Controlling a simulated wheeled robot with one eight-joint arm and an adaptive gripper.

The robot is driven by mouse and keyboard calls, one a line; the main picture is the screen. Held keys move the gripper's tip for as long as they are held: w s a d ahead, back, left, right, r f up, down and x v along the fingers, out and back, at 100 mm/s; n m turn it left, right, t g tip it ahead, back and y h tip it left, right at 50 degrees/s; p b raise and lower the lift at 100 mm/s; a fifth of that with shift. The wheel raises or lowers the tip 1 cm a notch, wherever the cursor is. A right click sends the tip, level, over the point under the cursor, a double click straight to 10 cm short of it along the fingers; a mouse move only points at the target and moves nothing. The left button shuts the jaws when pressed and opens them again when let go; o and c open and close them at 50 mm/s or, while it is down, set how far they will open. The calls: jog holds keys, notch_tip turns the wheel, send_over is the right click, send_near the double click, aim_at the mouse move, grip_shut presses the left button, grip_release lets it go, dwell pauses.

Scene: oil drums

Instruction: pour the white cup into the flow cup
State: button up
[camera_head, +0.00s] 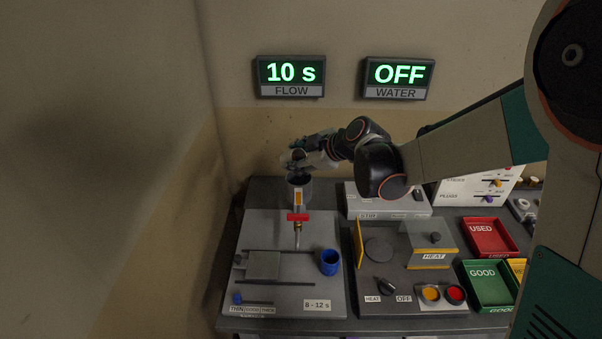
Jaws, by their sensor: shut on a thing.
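The flow cup (306,190) is a grey metal cup with a dark open mouth and an orange strip. It stands upright at the back of the left board, with a red tap (298,217) and a thin spout below it. My gripper (302,153) is directly above the flow cup's mouth, at the end of my arm reaching in from the right. It is shut on a pale cup (317,160), which appears to be the white cup, tilted over the flow cup. The fingers hide much of it. I cannot see its contents or any stream.
A blue cup (329,264) stands on the left board. A heater with a yellow-edged guard (432,259), knob and buttons is to the right. Red USED (488,238) and green GOOD (487,286) trays lie further right. Wall displays read FLOW 10 s (291,75) and WATER OFF (397,77).

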jog(key=shift+w+a+f+g+h+p, duration=0.1)
jog(key=shift+a+g+h+p, duration=0.05)
jog(key=shift+g+h+p, duration=0.4)
jog(key=shift+w+a+f+g+h+p, duration=0.1)
jog(key=shift+a+g+h+p, duration=0.05)
jog(key=shift+g+h+p, duration=0.35)
jog(key=shift+w+a+r+g+h+p, duration=0.15)
jog(key=shift+r+g+h+p, duration=0.5)
jog(key=shift+p, duration=0.3)
jog(key=g+h, duration=0.1)
jog(key=f, duration=0.1)
jog(key=g+h, duration=0.1)
jog(key=shift+w+a+f+g+h, duration=0.15)
jog(key=shift+w+a+g+h, duration=0.1)
jog(key=shift+w+g+h, duration=0.05)
jog(key=shift+r+g+h+p, duration=0.45)
jog(key=shift+g+h+p, duration=0.2)
jog(key=shift+g+h, duration=0.15)
